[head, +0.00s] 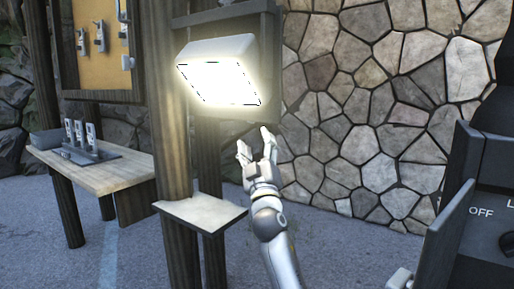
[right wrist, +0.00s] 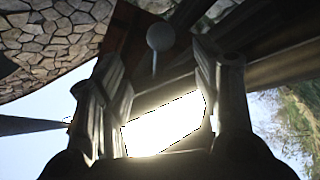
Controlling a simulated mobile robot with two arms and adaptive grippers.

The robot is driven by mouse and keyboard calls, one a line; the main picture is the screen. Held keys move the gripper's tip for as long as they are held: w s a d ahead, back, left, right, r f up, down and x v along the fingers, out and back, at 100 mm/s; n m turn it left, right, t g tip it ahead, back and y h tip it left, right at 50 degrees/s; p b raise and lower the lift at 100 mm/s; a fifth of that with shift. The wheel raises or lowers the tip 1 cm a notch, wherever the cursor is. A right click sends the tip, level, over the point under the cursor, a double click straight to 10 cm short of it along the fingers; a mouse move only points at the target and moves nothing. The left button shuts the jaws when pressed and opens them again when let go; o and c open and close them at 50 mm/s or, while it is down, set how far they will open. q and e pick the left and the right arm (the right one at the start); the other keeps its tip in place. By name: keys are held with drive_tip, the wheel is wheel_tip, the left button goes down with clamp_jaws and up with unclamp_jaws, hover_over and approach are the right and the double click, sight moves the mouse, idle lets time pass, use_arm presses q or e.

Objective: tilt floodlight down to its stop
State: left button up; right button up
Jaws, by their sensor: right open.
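The floodlight (head: 217,72) is lit and mounted on the wooden post frame in the head view, its bright face angled downward and toward me. My right gripper (head: 257,146) is open and empty, just below the lamp's lower right corner. In the right wrist view the glowing face (right wrist: 165,122) shows between the two open fingers (right wrist: 158,95), and a small round knob on a thin stem (right wrist: 159,37) stands beyond it. The fingers appear apart from the lamp, though the exact gap is unclear. My left gripper is not in view.
A small wooden shelf (head: 203,212) juts from the post (head: 170,130) below the lamp. A workbench (head: 95,170) with several upright devices stands at left. A dark panel marked OFF (head: 483,212) is at right. A stone wall (head: 360,110) is behind.

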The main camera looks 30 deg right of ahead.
drive_tip(key=shift+s+f, duration=0.15)
drive_tip(key=shift+s, duration=0.05)
idle(0.4)
